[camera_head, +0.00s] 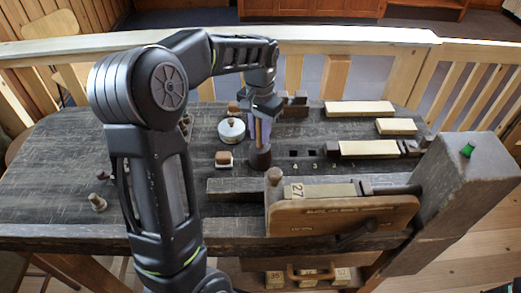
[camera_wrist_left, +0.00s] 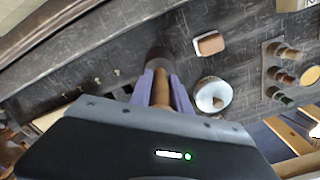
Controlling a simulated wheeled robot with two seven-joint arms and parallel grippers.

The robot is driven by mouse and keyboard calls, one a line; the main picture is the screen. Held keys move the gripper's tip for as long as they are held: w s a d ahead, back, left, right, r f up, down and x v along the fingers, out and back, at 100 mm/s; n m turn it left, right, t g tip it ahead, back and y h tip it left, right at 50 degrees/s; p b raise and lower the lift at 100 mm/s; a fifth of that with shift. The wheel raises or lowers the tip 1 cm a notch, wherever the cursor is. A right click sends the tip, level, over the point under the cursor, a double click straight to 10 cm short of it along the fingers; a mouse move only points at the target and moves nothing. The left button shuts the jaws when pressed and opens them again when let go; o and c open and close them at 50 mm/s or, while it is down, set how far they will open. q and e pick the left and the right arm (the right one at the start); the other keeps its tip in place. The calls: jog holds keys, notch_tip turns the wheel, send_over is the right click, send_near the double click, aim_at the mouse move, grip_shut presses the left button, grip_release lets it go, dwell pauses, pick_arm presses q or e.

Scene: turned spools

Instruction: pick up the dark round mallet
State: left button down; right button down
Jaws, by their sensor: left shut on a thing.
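The dark round mallet (camera_head: 260,158) is near the middle of the workbench, upright with its dark head down and its lighter handle up. My left gripper (camera_head: 261,138) comes down over it from above and is shut on the handle. In the left wrist view the fingers (camera_wrist_left: 163,84) close on both sides of the brown handle (camera_wrist_left: 161,92), and the dark head (camera_wrist_left: 158,58) shows beyond the fingertips. I cannot tell whether the head touches the bench. My right gripper is not in view.
A vise (camera_head: 342,214) marked 27 is in front. Pale wooden bars (camera_head: 360,108) lie at the back right. A turned piece (camera_head: 97,202) stands at left on the mostly clear bench.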

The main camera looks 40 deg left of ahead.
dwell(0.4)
pick_arm(q)
notch_tip(320, 180, up, 10)
jog(key=shift+r, duration=0.1)
dwell(0.4)
dwell(0.3)
jog(key=c, duration=1.7)
grip_release()
grip_shut()
